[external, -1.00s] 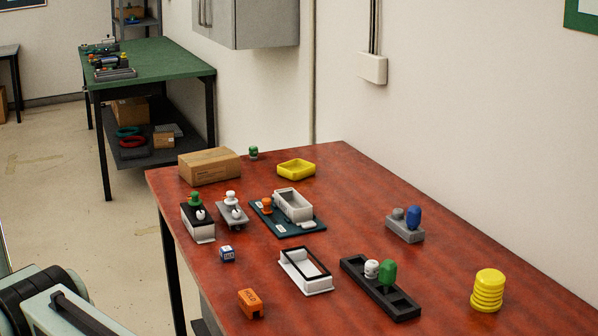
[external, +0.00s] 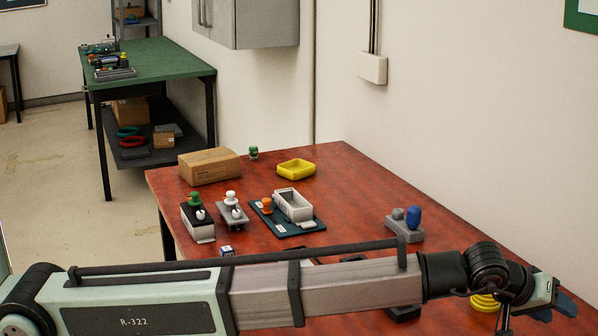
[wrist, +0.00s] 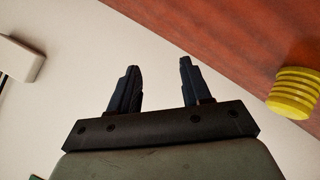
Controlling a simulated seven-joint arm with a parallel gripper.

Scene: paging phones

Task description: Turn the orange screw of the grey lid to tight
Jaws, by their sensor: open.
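The orange screw (external: 267,206) stands upright on a dark teal plate (external: 296,231), beside an open pale grey box (external: 293,205). A grey lid under the screw is too small to make out. Left of it, a grey plate (external: 236,217) carries a white knob (external: 231,197). My gripper (wrist: 160,66) is open and empty in the wrist view, its two dark fingers apart.
A black-topped box (external: 199,231) with a green knob stands left of the grey plate. A cardboard box (external: 209,166) and yellow tray (external: 296,169) are behind. A grey block (external: 405,230) with a blue piece stands right. Yellow stacked discs (wrist: 300,92) are near my gripper. My arm hides the table's front.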

